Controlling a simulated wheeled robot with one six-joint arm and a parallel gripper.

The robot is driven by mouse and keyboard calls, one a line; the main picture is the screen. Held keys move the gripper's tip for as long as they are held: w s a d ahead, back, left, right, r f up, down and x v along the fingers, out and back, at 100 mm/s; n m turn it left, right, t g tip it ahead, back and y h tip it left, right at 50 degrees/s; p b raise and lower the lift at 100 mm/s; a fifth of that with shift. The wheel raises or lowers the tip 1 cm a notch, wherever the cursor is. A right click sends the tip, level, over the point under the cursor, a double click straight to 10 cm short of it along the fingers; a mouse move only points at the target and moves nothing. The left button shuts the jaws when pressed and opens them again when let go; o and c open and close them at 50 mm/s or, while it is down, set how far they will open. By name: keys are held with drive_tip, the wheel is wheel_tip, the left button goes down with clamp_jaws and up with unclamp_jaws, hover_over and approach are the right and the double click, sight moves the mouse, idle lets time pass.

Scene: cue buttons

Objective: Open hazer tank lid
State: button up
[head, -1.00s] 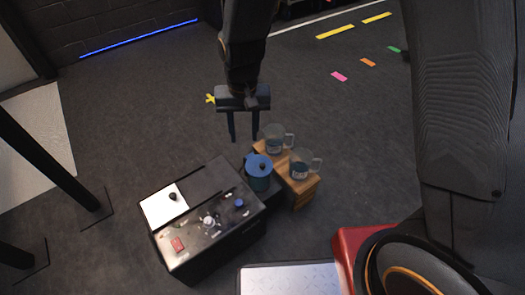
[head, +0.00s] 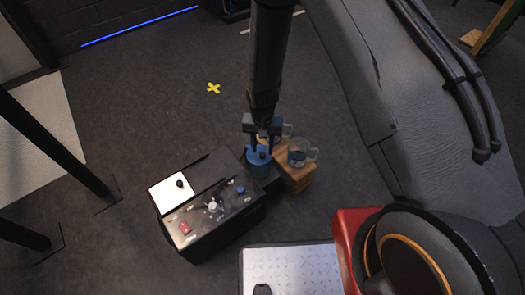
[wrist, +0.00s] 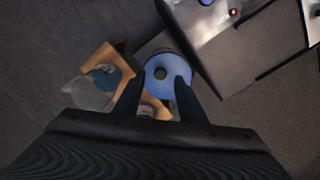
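The blue round lid (head: 252,158) with a dark centre knob sits on the blue tank beside the black hazer box (head: 215,240). The lid also shows in the wrist view (wrist: 167,60), with its knob (wrist: 160,73) clear to see. My gripper (head: 262,147) is open above the lid, pointing down. In the wrist view, my gripper (wrist: 159,84) has one finger to each side of the knob, with a gap on both sides. I cannot tell whether the fingertips touch the lid. The lid looks closed and level.
A wooden stand (head: 293,177) with two clear mugs, one of them here (head: 299,154), is close to the right of the tank. The box top has a white panel (head: 171,194), a red switch (head: 185,228) and knobs. Floor behind is open.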

sight(258, 152)
drive_tip(key=shift+f, duration=1.4)
clamp_jaws()
